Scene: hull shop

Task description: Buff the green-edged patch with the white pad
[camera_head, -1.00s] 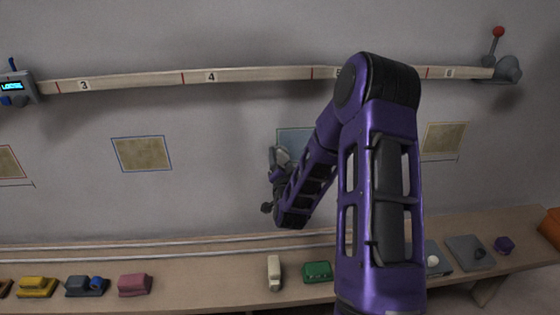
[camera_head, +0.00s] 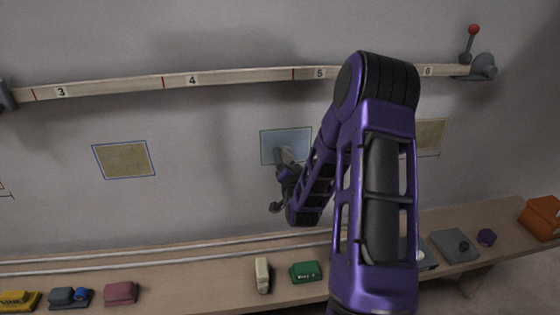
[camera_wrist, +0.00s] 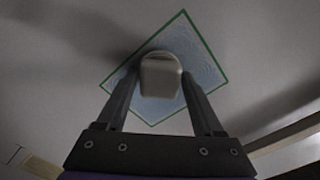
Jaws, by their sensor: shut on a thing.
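The green-edged patch (camera_head: 272,146) is a pale blue square on the grey wall, left of my arm. In the wrist view the patch (camera_wrist: 203,62) shows its green border as a tilted square. My gripper (camera_wrist: 161,92) is shut on the white pad (camera_wrist: 161,70), a pale block with a rounded end, greyish in the shade. In the head view my gripper (camera_head: 285,168) is at the patch's lower middle. The pad covers part of the patch in the wrist view. I cannot tell whether it touches the surface.
A numbered rail (camera_head: 240,77) runs above, with a red-knobbed lever (camera_head: 472,45) at its right end. A blue-edged patch (camera_head: 124,160) is to the left, a tan patch (camera_head: 430,136) right. The bench (camera_head: 200,280) holds a cream block (camera_head: 262,275), a green block (camera_head: 306,271) and others.

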